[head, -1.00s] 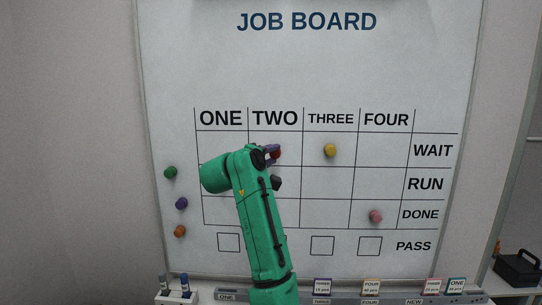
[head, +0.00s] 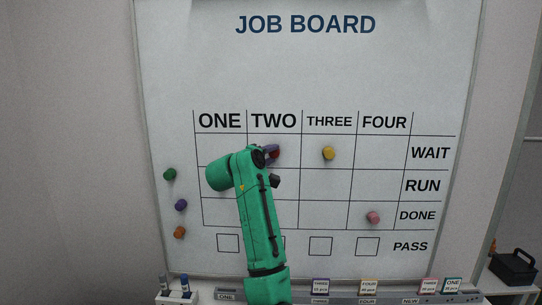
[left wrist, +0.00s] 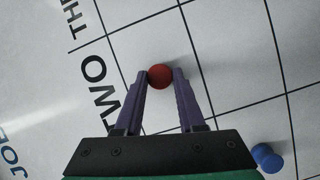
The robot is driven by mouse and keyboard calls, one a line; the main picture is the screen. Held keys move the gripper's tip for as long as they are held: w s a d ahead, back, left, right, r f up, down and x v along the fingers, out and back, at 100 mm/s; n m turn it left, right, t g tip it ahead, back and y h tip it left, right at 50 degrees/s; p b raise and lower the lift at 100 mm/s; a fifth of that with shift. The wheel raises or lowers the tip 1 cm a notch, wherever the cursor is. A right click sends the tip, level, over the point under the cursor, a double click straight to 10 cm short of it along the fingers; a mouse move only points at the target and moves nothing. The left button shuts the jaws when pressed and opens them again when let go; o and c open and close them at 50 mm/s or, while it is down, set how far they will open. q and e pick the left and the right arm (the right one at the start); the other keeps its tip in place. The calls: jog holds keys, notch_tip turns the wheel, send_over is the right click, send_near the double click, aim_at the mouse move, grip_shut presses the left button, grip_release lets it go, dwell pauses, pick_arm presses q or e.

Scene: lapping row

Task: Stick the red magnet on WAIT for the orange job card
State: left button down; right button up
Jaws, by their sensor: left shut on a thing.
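The red magnet (left wrist: 160,76) is between the fingertips of my left gripper (left wrist: 160,80), which is shut on it. In the head view the left gripper (head: 271,151) holds the red magnet (head: 276,153) at the WAIT row, column TWO. It looks close to the board (head: 300,75); whether it touches cannot be told. My right gripper is not in view.
A yellow magnet (head: 328,153) is at THREE, WAIT; a pink one (head: 373,218) at FOUR, DONE. Green (head: 169,174), purple (head: 181,205) and orange (head: 179,232) magnets are left of the grid. A blue magnet (left wrist: 267,158) is hidden in the head view. Other cards stand on the rail.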

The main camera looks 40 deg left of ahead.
pick_arm(q)
jog(key=shift+c, duration=2.2)
grip_release()
jog(key=shift+s, duration=0.1)
jog(key=shift+s, duration=0.3)
jog(key=b+v, duration=0.5)
jog(key=v, duration=0.8)
jog(key=shift+s, duration=0.4)
jog(key=shift+d, duration=0.15)
